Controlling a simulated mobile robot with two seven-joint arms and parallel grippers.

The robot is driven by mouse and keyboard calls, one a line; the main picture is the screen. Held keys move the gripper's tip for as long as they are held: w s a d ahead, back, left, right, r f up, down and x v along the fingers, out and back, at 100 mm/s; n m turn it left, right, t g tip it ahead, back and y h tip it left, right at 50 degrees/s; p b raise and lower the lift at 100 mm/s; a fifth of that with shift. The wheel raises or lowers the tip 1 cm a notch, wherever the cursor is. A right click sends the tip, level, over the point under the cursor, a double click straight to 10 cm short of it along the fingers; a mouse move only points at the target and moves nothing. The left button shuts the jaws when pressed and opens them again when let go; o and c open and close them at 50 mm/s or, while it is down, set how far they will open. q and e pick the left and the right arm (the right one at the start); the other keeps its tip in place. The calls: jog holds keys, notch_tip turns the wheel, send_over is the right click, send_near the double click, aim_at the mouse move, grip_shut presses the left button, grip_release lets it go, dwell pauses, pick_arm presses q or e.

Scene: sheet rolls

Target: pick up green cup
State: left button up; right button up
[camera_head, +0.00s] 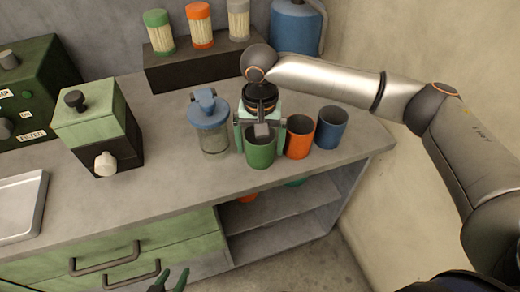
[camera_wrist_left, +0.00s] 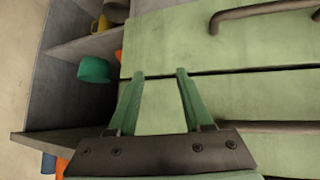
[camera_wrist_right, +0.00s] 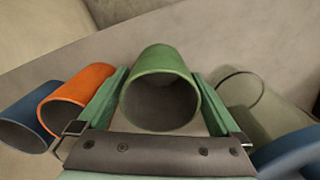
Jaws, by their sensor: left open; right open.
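The green cup (camera_head: 260,149) stands upright and open-topped on the grey counter in the head view. In the right wrist view the green cup (camera_wrist_right: 160,92) sits between the two fingers of my right gripper (camera_wrist_right: 160,100). Those fingers are open, one on each side of the cup; I cannot tell if either touches it. In the head view my right gripper (camera_head: 259,135) is at the cup, coming from behind it. My left gripper (camera_head: 168,280) is low at the bottom edge, in front of the drawers. In the left wrist view my left gripper (camera_wrist_left: 158,85) is open and empty.
An orange cup (camera_head: 298,137) and a blue cup (camera_head: 331,127) stand close on the right. A lidded clear jar (camera_head: 212,125) is close on the left. A green-black box (camera_head: 100,125) stands further left. Green drawers (camera_head: 120,255) and an open shelf (camera_head: 285,205) are below.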

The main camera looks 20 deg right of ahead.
jog(key=shift+f, duration=0.9)
jog(key=shift+r, duration=0.1)
jog(key=c, duration=1.3)
pick_arm(q)
jog(key=shift+w+d, duration=0.15)
jog(key=shift+w, duration=0.05)
pick_arm(e)
jog(key=shift+r, duration=0.1)
